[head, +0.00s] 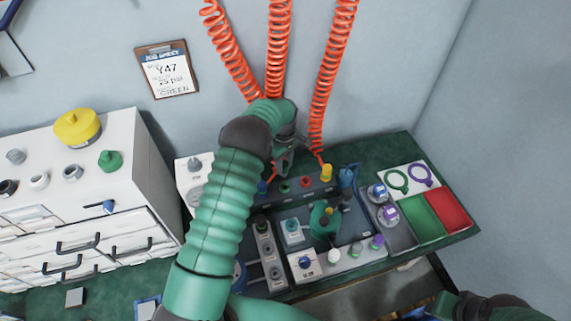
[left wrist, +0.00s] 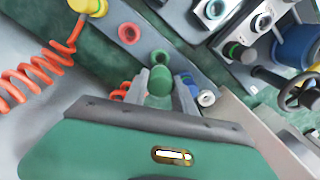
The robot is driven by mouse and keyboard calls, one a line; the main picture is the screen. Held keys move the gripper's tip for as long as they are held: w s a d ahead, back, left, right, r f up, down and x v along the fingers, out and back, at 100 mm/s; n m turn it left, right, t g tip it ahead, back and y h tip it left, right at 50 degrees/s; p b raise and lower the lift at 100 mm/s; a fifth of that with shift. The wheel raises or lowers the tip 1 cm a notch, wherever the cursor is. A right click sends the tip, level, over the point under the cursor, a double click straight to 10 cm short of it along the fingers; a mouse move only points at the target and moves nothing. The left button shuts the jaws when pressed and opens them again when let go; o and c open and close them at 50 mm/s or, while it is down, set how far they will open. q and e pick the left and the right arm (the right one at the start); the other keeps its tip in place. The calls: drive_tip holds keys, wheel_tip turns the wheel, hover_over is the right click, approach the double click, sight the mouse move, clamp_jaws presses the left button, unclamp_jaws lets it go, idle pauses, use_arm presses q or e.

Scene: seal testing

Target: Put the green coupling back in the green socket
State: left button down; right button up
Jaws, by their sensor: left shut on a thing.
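My left gripper (head: 283,165) is above the grey socket bar (head: 245,198) at the back of the bench. In the left wrist view its two fingers (left wrist: 165,88) are shut on the green coupling (left wrist: 160,80). The green socket (head: 284,188) shows on the bar below the gripper, between the blue coupling (head: 262,187) and the red socket (head: 305,182). The coupling appears apart from the socket, but the exact gap is hard to tell. The head view barely shows the coupling, hidden by the gripper. Part of my right arm shows at the bottom right; its fingers cannot be made out.
The yellow coupling (head: 326,173) sits at the bar's right end. Orange coiled hoses (head: 330,75) hang down behind. A test tray with several fittings (head: 320,220) stands in front. Green (head: 425,217) and red (head: 450,210) bins are right; a white drawer cabinet (head: 130,160) is left.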

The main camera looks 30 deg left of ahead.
sight(285, 176)
use_arm(q)
drive_tip(key=shift+a+f+b, duration=0.1)
drive_tip(key=shift+f+b, duration=0.3)
drive_tip(key=shift+f, duration=0.3)
drive_tip(key=f, duration=0.1)
drive_tip(key=f+b, duration=0.2)
drive_tip(key=shift+d, duration=0.25)
drive_tip(key=shift+a+f+b, duration=0.1)
drive_tip(key=shift+f+b, duration=0.35)
drive_tip(key=shift+f, duration=0.05)
drive_tip(key=shift+d, duration=0.2)
drive_tip(key=shift+a, duration=0.1)
drive_tip(key=shift+f+b, duration=0.65)
drive_tip(key=shift+f, duration=0.7)
drive_tip(key=c, duration=0.9)
unclamp_jaws()
drive_tip(key=shift+c, duration=0.2)
